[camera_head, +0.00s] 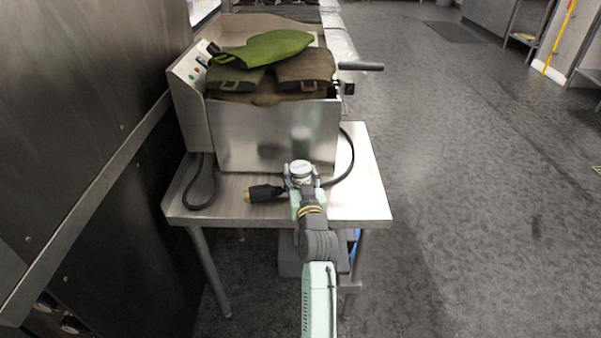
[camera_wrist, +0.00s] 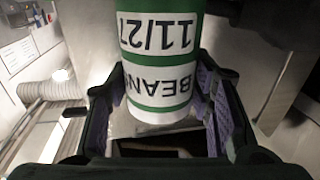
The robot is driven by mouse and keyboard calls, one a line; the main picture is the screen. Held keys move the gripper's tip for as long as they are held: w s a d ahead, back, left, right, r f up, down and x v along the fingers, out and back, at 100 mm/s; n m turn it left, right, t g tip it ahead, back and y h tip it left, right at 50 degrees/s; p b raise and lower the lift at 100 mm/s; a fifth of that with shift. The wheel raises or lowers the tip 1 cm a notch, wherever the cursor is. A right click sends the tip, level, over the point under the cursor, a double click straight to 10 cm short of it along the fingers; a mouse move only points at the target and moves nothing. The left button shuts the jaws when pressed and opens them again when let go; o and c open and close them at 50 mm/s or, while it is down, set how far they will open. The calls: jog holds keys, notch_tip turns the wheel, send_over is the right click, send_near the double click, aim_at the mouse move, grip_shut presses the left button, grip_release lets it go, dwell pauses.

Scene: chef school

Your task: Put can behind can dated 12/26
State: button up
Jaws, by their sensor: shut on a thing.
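My gripper (camera_wrist: 162,110) is shut on a white can with green bands (camera_wrist: 155,50). Its label reads "BEAN" and "11/27", upside down in the wrist view. The purple-lined fingers sit on either side of the can. In the head view the can's pale round top (camera_head: 300,168) shows at the end of my arm, over the front part of the steel table. My gripper (camera_head: 303,180) is partly hidden there by the can and my wrist. I see no can dated 12/26 in either view.
A steel fryer (camera_head: 270,135) stands on the table (camera_head: 355,200) with green and brown cloth mitts (camera_head: 265,50) on top. A black cord with a plug (camera_head: 264,193) lies near the can. Dark panels rise on the left. Open floor (camera_head: 470,200) lies to the right.

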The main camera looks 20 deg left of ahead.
jog(key=shift+f, duration=0.15)
jog(key=o, duration=1.4)
jog(key=shift+r, duration=0.25)
jog(key=b+v, duration=0.3)
jog(key=v, duration=0.9)
jog(key=shift+b, duration=0.3)
